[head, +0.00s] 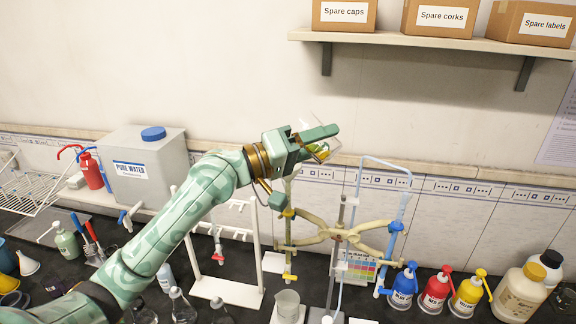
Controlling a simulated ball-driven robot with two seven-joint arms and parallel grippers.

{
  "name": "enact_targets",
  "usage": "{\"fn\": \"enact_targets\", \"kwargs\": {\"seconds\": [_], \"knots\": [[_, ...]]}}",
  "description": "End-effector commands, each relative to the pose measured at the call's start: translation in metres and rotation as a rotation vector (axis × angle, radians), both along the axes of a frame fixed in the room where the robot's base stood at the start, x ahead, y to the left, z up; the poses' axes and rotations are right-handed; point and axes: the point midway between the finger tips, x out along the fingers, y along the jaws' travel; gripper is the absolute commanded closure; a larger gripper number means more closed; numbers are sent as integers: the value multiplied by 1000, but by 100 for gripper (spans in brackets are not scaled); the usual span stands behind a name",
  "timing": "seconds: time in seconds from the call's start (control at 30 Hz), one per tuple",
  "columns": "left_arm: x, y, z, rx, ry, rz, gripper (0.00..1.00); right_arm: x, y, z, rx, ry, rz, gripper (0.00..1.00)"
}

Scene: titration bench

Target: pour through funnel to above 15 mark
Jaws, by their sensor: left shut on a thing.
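My left gripper (311,147) is raised in the middle of the head view, shut on a clear glass vessel (327,148). The vessel looks tilted and holds a little yellow-green liquid; the gripper hides part of it. Just below stands an upright burette (288,244) with a yellow tap, held by the beige clamp (343,234). The burette's top is close under the gripper, and I cannot make out a funnel there. Its scale marks are too small to read. A white funnel (27,263) lies at the far left. My right gripper is not in view.
A grey beaker (287,304) stands below the burette. A second burette (397,227) with blue parts is on the clamp's right side. Blue (403,289), red (435,291) and yellow (467,293) bottles stand at right. A white rack (224,290) stands at left.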

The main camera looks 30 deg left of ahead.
Motion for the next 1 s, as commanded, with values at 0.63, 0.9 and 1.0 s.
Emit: {"fn": "enact_targets", "kwargs": {"seconds": [0.63,0.9,1.0], "knots": [[-7,-25,-40,791,-233,-17,74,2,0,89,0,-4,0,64],[-8,-30,-90,920,-271,-17,74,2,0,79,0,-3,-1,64],[-8,-31,-101,949,-279,-18,74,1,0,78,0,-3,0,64]]}}
